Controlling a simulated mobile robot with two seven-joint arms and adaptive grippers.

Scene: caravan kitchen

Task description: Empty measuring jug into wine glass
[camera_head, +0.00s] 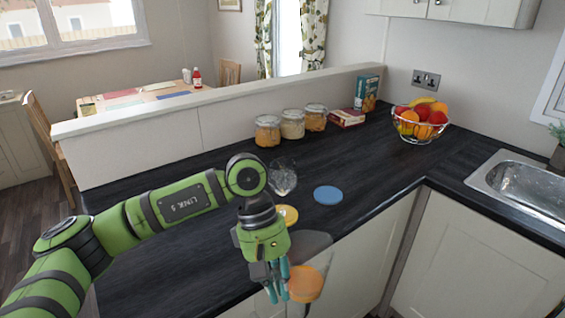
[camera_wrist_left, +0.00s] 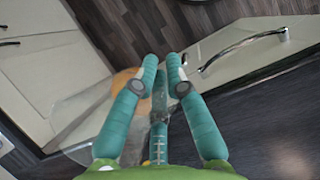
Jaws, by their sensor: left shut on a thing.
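My left gripper (camera_head: 277,285) is shut on the measuring jug (camera_head: 311,243), a clear grey vessel with an orange mass in its lower part. The gripper and jug are at the counter's front edge, against the cabinet fronts in the picture. In the left wrist view, the fingers (camera_wrist_left: 163,72) partly cover the see-through jug (camera_wrist_left: 88,112) and its orange contents. The jug's exact tilt is hard to tell. The wine glass (camera_head: 283,178) stands on the dark counter behind the gripper, apart from the jug, just right of my arm's elbow. My right gripper is not in view.
A blue disc (camera_head: 328,195) and a partly hidden yellow disc (camera_head: 288,214) lie near the glass. Storage jars (camera_head: 292,124), boxes (camera_head: 348,117) and a fruit bowl (camera_head: 420,125) stand along the back. A sink (camera_head: 520,185) is at right. The counter between is clear.

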